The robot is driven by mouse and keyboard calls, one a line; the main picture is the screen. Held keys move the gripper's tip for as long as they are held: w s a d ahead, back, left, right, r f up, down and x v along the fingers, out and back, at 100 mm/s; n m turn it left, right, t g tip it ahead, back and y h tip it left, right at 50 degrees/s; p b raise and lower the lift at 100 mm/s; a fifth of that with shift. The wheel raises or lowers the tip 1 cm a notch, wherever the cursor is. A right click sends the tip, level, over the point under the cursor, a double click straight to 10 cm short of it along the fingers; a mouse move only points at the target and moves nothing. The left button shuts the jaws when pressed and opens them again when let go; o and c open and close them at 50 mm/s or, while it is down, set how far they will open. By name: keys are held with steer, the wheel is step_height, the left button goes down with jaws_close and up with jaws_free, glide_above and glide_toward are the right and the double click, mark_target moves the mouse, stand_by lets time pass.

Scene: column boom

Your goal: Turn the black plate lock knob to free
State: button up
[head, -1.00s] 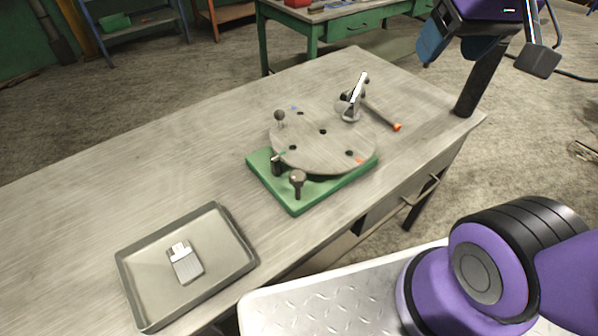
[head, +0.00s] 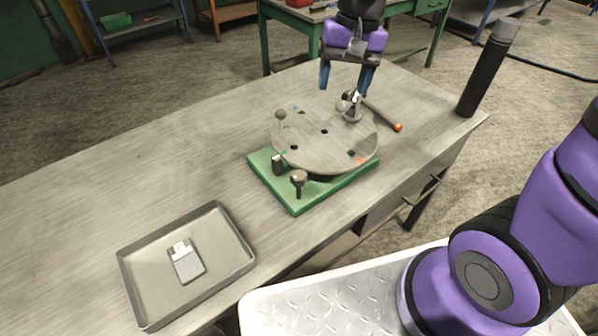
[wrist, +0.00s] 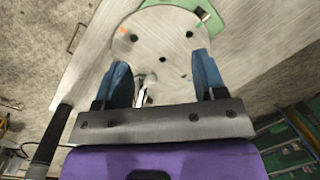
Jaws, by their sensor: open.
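A round grey plate (head: 325,145) with several dark holes sits on a green base (head: 296,207). A small black knob (head: 278,165) with a green mark beside it stands at the plate's front-left edge; I take it for the plate lock knob. An orange mark lies on the plate's front-right edge. My gripper (head: 343,88) is open and empty, pointing down above the plate's far right side, well away from the black knob. In the wrist view the plate (wrist: 160,45) shows between and beyond the blue fingers (wrist: 160,62).
A bright metal lever piece (head: 352,112) and an orange-ended handle (head: 383,115) lie near the plate's far right. A tray (head: 218,222) holds a grey part. A black cylinder (head: 484,75) stands at the right corner.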

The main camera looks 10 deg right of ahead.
mark_target(299, 174)
steer(key=w+a+f+m+g, duration=0.25)
steer(key=a+f, duration=0.45)
steer(key=f, duration=0.5)
steer(key=shift+n+g, duration=0.35)
steer(key=x, duration=1.1)
steer(key=shift+w+d+f, duration=0.1)
steer(key=shift+w+f, duration=0.1)
steer(key=shift+w, duration=0.1)
steer(key=shift+c, duration=0.5)
steer(key=c, duration=0.8)
